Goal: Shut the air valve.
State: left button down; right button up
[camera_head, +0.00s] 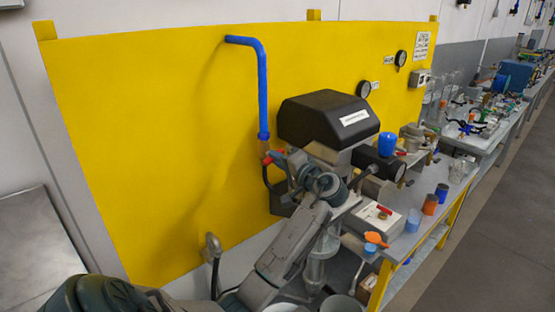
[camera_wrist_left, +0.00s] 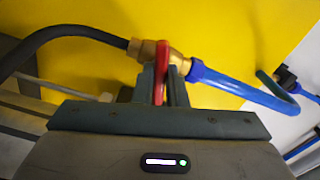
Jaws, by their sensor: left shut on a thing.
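The air valve (camera_wrist_left: 146,50) is a brass fitting between a blue pipe and a black hose on the yellow panel. Its red handle (camera_wrist_left: 160,73) stands between the fingers of my left gripper (camera_wrist_left: 162,85), which is shut on it. In the head view the red handle (camera_head: 275,156) shows just below the blue pipe's lower end, with my left gripper (camera_head: 284,163) at it. The handle looks to point out across the pipe line, but its exact angle is hard to tell. My right gripper is not in view.
The blue pipe (camera_head: 262,95) runs down the yellow panel (camera_head: 150,130). A black-hooded machine (camera_head: 325,118) stands close right of the valve. The black hose (camera_wrist_left: 70,36) leaves the valve. A bench with a white box (camera_head: 375,217) and several cups lies further right.

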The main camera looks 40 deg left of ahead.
pick_arm(q)
jog(key=shift+m, duration=1.6)
jog(key=c, duration=1.5)
grip_release()
jog(key=shift+o, duration=0.2)
jog(key=shift+d, duration=0.1)
jog(key=d+b, duration=0.5)
jog(key=d, duration=0.5)
jog(key=shift+s+d+b, duration=0.3)
jog(key=shift+s+d, duration=0.05)
jog(key=shift+s, duration=0.05)
